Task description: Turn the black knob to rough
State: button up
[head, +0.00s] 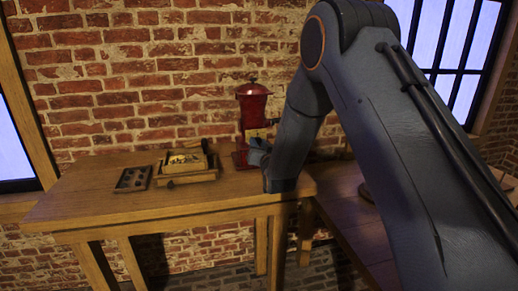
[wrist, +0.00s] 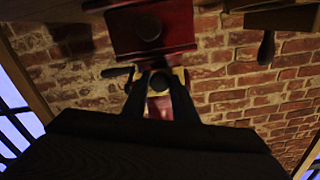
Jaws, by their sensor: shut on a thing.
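A red machine (head: 252,108) with a domed lid stands on the wooden table against the brick wall. Its red body also shows in the wrist view (wrist: 178,30), with a dark round knob on its face at the top. A pale yellow plate (head: 259,133) is on its front. My gripper (wrist: 160,84) is at the front of the machine, its two dark fingers shut on the black knob (wrist: 160,80) in front of the yellow plate. The knob is mostly hidden by the fingers, and its setting and any markings cannot be read.
A wooden tray (head: 190,176) with small yellowish pieces and a dark panel with round holes (head: 133,179) are left of the machine on the wooden table (head: 110,208). The table's front left is clear. A second, darker surface (head: 350,225) adjoins at the right.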

jog(key=m+b, duration=0.3)
jog(key=m, duration=0.1)
jog(key=shift+m, duration=0.3)
jog(key=shift+m+b, duration=1.4)
jog(key=shift+m, duration=0.4)
jog(key=shift+r, duration=0.1)
jog(key=o, duration=1)
jog(key=shift+o, duration=0.2)
jog(key=shift+s, duration=0.15)
jog(key=b+v, duration=0.1)
jog(key=v, duration=0.6)
jog(key=shift+s+b, duration=0.3)
jog(key=shift+b, duration=0.1)
jog(key=shift+d, duration=0.1)
